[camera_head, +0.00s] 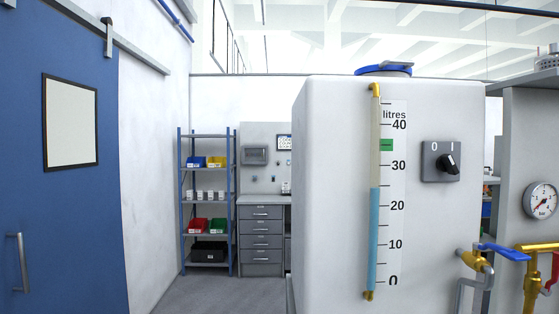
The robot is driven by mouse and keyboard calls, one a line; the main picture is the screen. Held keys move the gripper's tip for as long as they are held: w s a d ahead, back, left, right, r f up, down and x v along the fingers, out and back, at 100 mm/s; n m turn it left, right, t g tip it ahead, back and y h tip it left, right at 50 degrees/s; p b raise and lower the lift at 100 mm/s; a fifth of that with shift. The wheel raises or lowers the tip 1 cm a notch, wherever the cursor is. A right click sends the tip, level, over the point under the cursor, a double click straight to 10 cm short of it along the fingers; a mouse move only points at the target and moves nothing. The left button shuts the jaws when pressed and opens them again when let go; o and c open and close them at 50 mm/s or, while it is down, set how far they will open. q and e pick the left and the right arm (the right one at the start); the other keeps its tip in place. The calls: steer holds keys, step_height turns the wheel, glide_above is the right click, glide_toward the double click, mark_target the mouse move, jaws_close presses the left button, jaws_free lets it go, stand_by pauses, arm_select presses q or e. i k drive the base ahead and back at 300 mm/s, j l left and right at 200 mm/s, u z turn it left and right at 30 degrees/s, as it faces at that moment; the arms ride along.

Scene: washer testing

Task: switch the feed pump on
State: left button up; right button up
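A grey switch plate (430,168) is fixed to the front of the white tank (330,190), to the right of its level scale. The plate carries the marks 0 and I along its top. A black rotary knob (449,164) sits on the plate, turned at a slant; I cannot tell for certain which mark it points to. The pump itself is not identifiable in view. Neither of my grippers shows.
The tank's sight tube (374,240) holds blue liquid to about 24 litres; a green mark sits near 35. A blue-handled valve (505,252), brass pipe and gauge (541,200) stand right. A blue door (60,220) is left; shelving (207,172) stands behind clear floor.

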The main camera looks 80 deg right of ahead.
mark_target(445, 163)
steer(key=z, duration=3.5)
steer(key=k+u, duration=0.2)
steer(key=i+j, duration=0.05)
steer(key=i, duration=0.05)
